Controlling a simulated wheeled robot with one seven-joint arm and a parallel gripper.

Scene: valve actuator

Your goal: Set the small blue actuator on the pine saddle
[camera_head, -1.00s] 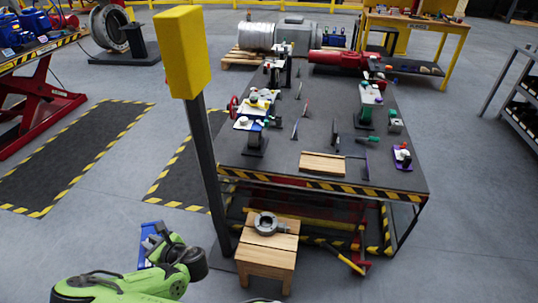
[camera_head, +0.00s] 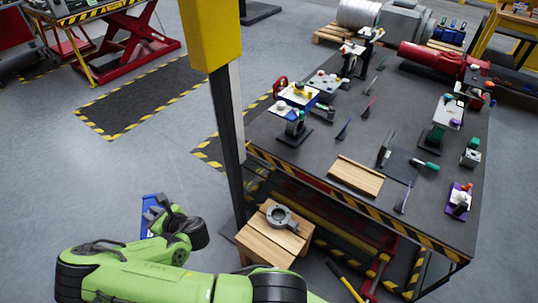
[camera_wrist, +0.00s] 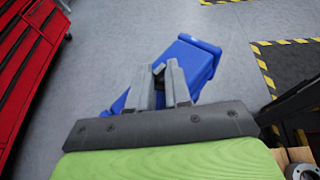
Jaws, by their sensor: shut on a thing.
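My gripper (camera_wrist: 160,88) is shut on a blue actuator (camera_wrist: 203,62) in the wrist view. The actuator is a blue block that reaches out past both sides of the fingers, above the grey floor. In the head view the blue actuator (camera_head: 149,208) shows in part at lower left, behind my green arm; the fingers are hidden there. A flat pale wooden piece (camera_head: 356,177), which looks like the pine saddle, lies empty near the table's front edge. The actuator is well to its left, apart from it.
A wooden stool (camera_head: 262,245) bearing a grey ring flange (camera_head: 282,216) stands between my arm and the table (camera_head: 335,150). A dark post with a yellow box (camera_head: 211,35) rises beside it. Tools and small stands occupy the table. A red cabinet (camera_wrist: 25,70) shows in the wrist view.

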